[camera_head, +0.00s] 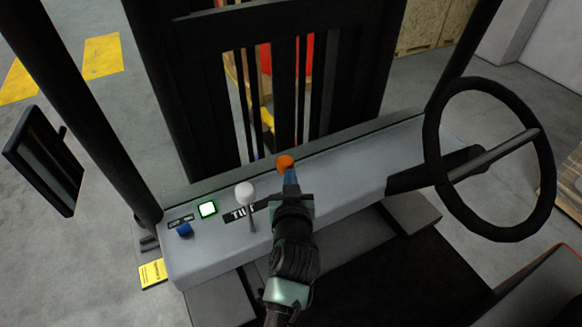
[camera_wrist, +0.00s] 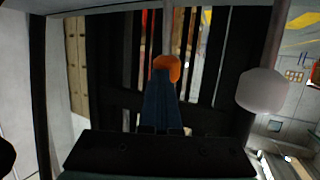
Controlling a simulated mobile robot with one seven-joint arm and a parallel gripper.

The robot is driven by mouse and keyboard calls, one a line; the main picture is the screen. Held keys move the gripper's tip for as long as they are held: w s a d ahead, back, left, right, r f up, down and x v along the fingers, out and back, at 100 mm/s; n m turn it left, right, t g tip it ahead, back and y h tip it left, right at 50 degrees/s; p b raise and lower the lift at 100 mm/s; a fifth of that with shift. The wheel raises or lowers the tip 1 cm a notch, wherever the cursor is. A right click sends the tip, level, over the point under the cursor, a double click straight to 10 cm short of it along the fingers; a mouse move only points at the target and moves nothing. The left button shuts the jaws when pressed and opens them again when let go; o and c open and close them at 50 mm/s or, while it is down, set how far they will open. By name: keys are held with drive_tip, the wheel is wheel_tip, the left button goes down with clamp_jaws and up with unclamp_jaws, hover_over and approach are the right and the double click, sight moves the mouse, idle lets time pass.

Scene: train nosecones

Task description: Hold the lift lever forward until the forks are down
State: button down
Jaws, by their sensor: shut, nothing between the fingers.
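The lever with an orange knob (camera_head: 286,162) stands on the grey dashboard (camera_head: 350,165); I take it for the lift lever, its label being out of sight. In the wrist view the orange knob (camera_wrist: 167,67) is just beyond the fingertips. My gripper (camera_head: 291,178) is shut and empty, its blue fingers (camera_wrist: 163,100) right behind the knob on the near side. I cannot tell whether they touch it. The forks are not visible; the black mast (camera_head: 285,90) hides what lies ahead.
A white-knobbed lever (camera_head: 245,191) stands close to the left, beside a partly covered label starting "TIL". Farther left are a lit green-edged button (camera_head: 207,209) and a blue knob (camera_head: 184,229). The steering wheel (camera_head: 432,150) is at the right. The dashboard between is clear.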

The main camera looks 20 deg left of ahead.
drive_tip(key=d+p+v, duration=0.1)
drive_tip(key=p+v, duration=0.1)
drive_tip(key=v, duration=0.4)
drive_tip(key=d+f+p+v, duration=0.1)
drive_tip(key=p+v, duration=0.2)
drive_tip(key=v, duration=0.4)
drive_tip(key=shift+w+d+f, duration=0.2)
drive_tip(key=shift+w+d, duration=0.1)
drive_tip(key=shift+w, duration=0.05)
idle(0.3)
